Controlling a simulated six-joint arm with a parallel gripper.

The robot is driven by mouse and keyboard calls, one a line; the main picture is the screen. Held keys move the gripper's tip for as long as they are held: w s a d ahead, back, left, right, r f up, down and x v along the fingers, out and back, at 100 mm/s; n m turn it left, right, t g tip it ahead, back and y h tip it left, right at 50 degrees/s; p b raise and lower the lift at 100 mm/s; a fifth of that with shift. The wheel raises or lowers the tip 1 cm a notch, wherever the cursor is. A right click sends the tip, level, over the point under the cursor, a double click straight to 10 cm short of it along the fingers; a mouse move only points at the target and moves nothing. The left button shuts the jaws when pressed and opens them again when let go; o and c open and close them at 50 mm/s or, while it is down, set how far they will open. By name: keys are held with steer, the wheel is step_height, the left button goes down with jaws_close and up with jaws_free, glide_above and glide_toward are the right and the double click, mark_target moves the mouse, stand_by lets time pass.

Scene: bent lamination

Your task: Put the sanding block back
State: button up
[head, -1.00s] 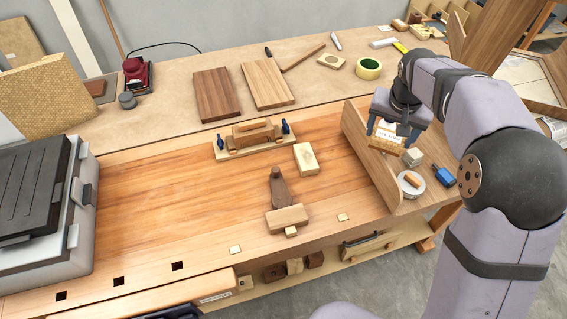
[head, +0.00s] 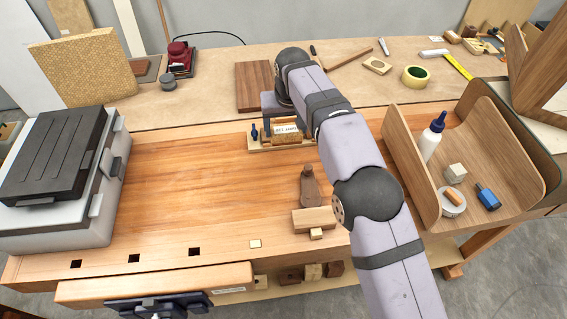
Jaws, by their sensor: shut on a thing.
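The sanding block (head: 287,138) is a cork-brown block with a white printed label on its upper part. My gripper (head: 286,128) is shut on it and hangs over the middle back of the workbench. The block is in front of or over the pale jig board (head: 262,149) with blue clamps. I cannot tell whether it touches the jig. My gripper and the block hide most of the jig and the wooden piece on it. A curved wooden tray (head: 408,165) stands on the right of the bench.
The bench's left middle is clear.

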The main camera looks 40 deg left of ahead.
steer(key=shift+s+a+f, duration=0.1)
steer(key=shift+s+a, duration=0.2)
steer(key=shift+f+p, duration=1.3)
steer(key=shift+f, duration=3.7)
steer(key=shift+f, duration=0.1)
steer(key=o, duration=1)
